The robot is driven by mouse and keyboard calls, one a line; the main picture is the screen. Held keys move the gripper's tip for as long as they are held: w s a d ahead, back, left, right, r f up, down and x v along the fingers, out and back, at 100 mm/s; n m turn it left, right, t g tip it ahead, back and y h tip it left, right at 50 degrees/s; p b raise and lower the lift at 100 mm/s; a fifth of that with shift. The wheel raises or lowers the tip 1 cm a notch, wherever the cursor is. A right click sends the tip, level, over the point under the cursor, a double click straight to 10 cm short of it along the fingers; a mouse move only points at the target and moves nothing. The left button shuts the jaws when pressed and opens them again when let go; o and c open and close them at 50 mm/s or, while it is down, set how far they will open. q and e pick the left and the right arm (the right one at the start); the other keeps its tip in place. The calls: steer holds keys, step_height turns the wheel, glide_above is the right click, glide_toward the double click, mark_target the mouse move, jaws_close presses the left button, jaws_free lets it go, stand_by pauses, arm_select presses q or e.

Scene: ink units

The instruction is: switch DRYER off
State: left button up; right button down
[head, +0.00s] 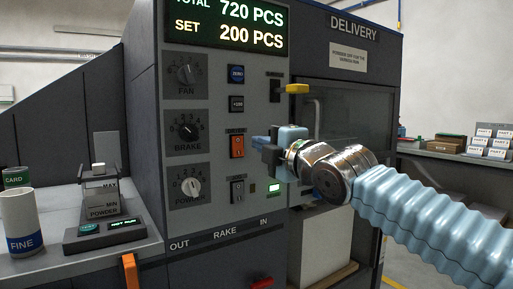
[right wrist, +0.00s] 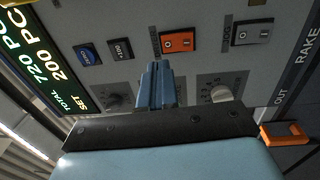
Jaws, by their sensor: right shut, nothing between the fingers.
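In the right wrist view the orange rocker (right wrist: 178,42) and the grey rocker (right wrist: 250,32) show beyond the fingers. My right gripper (head: 266,147) is shut and empty, just right of the orange rocker and apparently in front of the panel. Its closed blue fingers (right wrist: 157,78) point at the panel. My left gripper is out of view.
A yellow lever (head: 292,88) sticks out above my right gripper. Three knobs, including BRAKE (head: 187,128), line the panel's left side. A blue ZERO button (head: 236,74) is higher up. A scale (head: 110,233) and FINE jar (head: 20,225) stand on the left shelf.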

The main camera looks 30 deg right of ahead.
steer(key=s, duration=0.6)
steer(key=shift+s+d+r+b, duration=0.3)
steer(key=shift+s+r+b, duration=0.1)
steer(key=shift+r, duration=0.05)
